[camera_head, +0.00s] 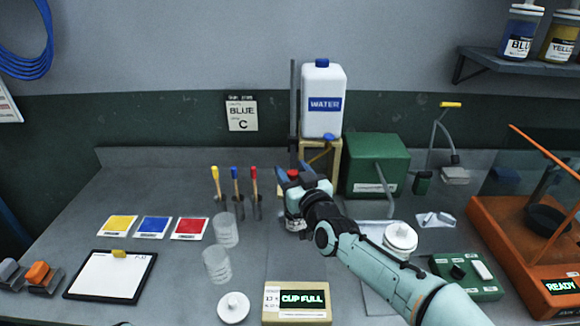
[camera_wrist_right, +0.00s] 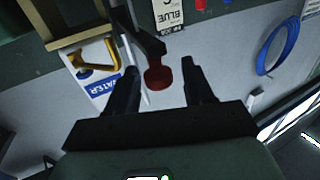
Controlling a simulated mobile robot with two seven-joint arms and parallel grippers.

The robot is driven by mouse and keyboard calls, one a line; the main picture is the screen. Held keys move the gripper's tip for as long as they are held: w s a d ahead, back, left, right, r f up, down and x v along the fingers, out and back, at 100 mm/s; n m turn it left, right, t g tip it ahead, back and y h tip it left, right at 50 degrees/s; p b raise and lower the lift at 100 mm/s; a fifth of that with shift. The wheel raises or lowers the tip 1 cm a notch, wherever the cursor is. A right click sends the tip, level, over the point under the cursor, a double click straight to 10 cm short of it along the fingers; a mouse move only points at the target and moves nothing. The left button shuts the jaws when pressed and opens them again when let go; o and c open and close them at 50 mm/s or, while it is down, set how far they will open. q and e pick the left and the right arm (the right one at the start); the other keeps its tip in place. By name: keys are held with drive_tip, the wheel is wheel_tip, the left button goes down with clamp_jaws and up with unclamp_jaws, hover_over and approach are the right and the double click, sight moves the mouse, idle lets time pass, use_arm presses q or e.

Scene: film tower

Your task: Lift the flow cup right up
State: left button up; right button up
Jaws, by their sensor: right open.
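My right gripper (camera_head: 294,174) is open above the bench, in front of the water stand. A red knob-like piece (camera_head: 293,173) shows between its dark fingers. In the right wrist view the same red piece (camera_wrist_right: 158,76) sits between the spread fingers (camera_wrist_right: 158,68), below the end of a dark arm, with gaps on both sides. No flow cup is clearly told apart; if the red piece belongs to it, the rest is hidden by my gripper. A sign reading CUP FULL (camera_head: 302,299) is lit at the front. My left gripper is not in view.
The water jug (camera_head: 323,105) stands on a wooden stand beside a green box (camera_head: 376,165). Two clear cups (camera_head: 217,265) stand left of my arm, near several coloured-handled tools (camera_head: 235,173). An orange-framed machine (camera_head: 515,240) is at right.

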drive_tip(key=shift+x, duration=0.95)
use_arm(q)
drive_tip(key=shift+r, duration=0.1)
